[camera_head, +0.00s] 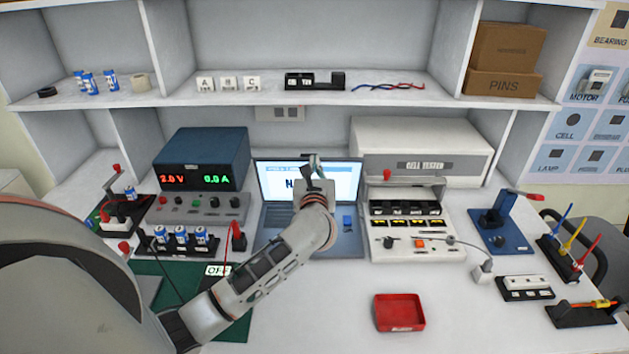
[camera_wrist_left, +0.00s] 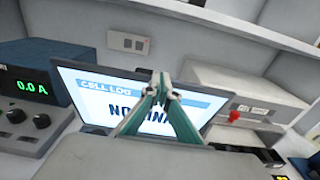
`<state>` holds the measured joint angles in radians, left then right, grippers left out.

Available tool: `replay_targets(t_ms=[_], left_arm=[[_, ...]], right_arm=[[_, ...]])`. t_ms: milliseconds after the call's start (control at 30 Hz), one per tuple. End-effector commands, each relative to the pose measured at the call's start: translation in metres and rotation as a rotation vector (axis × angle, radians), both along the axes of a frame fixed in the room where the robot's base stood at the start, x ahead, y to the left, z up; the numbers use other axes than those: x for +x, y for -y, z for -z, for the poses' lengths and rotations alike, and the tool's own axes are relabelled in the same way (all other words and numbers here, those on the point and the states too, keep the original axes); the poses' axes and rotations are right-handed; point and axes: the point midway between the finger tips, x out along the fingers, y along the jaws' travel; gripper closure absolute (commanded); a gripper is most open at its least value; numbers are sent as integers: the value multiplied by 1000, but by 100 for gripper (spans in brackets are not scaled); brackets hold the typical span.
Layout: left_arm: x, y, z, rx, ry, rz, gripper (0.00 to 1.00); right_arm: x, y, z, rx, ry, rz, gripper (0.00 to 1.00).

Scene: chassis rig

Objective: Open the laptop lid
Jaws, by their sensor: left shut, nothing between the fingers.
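The laptop (camera_head: 348,243) stands on the bench between the blue power supply and the cell tester. Its lid is raised, and the lit screen (camera_head: 345,182) faces me with "CELL LOG" and large lettering on it. The screen also shows in the left wrist view (camera_wrist_left: 92,95), tilted in the picture. My left gripper (camera_head: 313,160) is in front of the screen, near its top edge, and covers part of the lettering. Its fingertips (camera_wrist_left: 160,82) meet, with nothing between them. I cannot tell whether they touch the lid. My right gripper is not in view.
A blue power supply (camera_head: 202,157) stands left of the laptop and a white cell tester (camera_head: 425,150) right of it. A red tray (camera_head: 399,312) lies at the front. Battery holders and a blue fixture (camera_head: 500,225) take up the sides.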

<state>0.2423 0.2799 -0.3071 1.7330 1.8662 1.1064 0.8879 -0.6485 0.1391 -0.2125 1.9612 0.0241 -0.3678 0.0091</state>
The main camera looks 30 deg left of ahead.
Motion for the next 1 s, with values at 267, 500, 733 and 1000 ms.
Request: replay_targets(t_ms=[267,500,733,1000], left_arm=[[37,-23,-12,1,1,-1,100],[57,-34,-14,0,0,0,100],[64,-39,-15,1,-1,0,100],[64,-40,-15,1,-1,0,100]], right_arm=[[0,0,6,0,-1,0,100],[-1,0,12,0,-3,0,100],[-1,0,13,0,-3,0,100],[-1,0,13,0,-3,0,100]])
